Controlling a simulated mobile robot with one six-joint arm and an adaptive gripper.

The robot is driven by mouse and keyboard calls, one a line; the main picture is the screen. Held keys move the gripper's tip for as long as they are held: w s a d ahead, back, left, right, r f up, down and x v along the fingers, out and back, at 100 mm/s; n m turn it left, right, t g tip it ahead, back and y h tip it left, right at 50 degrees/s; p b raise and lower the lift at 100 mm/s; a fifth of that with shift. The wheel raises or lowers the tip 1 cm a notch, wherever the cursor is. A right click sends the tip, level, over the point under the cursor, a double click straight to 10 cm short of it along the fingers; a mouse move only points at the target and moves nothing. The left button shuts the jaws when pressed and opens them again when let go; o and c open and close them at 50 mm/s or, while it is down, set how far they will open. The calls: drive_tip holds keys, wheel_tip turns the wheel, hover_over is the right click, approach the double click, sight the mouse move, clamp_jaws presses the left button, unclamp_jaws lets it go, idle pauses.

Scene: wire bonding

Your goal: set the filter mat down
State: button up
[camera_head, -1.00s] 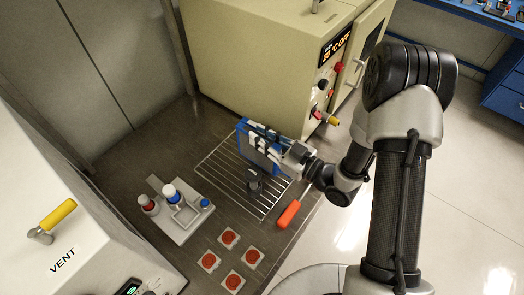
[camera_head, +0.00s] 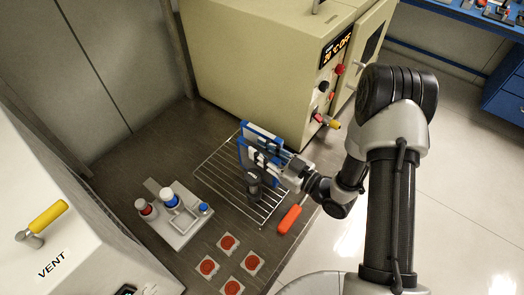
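The filter mat appears to be the blue-edged panel (camera_head: 243,153) standing upright over the wire rack (camera_head: 219,178). My gripper (camera_head: 265,155) reaches it from the right, its fingers lying across the panel, and seems shut on it. The fingers and panel overlap, so the exact grip is partly hidden. I cannot tell whether the panel's lower edge touches the rack. A dark piece (camera_head: 254,190) shows just below the panel, above the rack.
An orange-handled tool (camera_head: 290,218) lies right of the rack. Left is a grey holder (camera_head: 178,230) with red- and blue-marked containers. Several red discs on pale squares (camera_head: 228,242) lie in front. A beige oven (camera_head: 260,65) stands behind, a white VENT unit (camera_head: 70,235) at left.

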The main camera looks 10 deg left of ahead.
drive_tip(key=shift+o, duration=1.1)
